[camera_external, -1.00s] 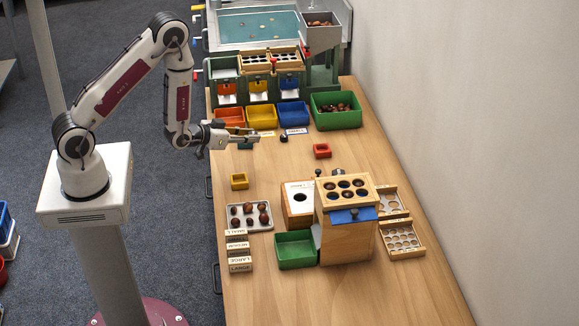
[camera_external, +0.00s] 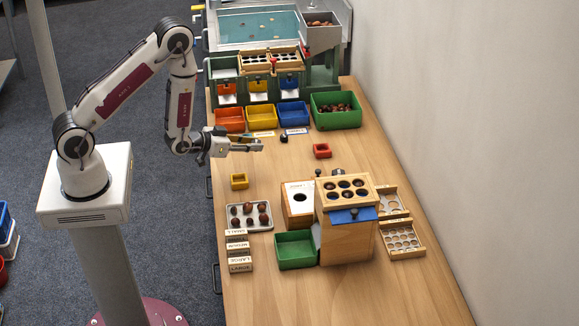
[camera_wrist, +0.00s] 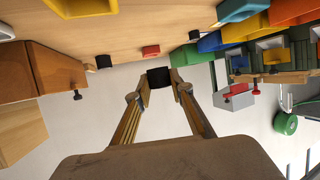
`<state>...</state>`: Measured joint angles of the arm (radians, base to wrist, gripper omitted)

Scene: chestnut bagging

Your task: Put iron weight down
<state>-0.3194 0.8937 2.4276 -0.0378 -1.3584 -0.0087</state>
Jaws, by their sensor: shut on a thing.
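My gripper (camera_external: 261,146) is held out over the far half of the wooden table, near the coloured bins. In the wrist view its two fingertips (camera_wrist: 159,82) are closed on a small black block, the iron weight (camera_wrist: 158,76). The weight is hard to make out in the external view, and its height above the table cannot be judged. Another small dark piece (camera_external: 284,138) stands on the table, right of my gripper and apart from it; it also shows in the wrist view (camera_wrist: 194,34).
A small red box (camera_external: 322,150) lies to the right. Orange (camera_external: 229,119), yellow (camera_external: 261,117), blue (camera_external: 293,114) and green (camera_external: 336,111) bins stand behind. A small yellow box (camera_external: 239,181), chestnut tray (camera_external: 249,226) and wooden sorting box (camera_external: 346,240) stand nearer. Bare table lies between.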

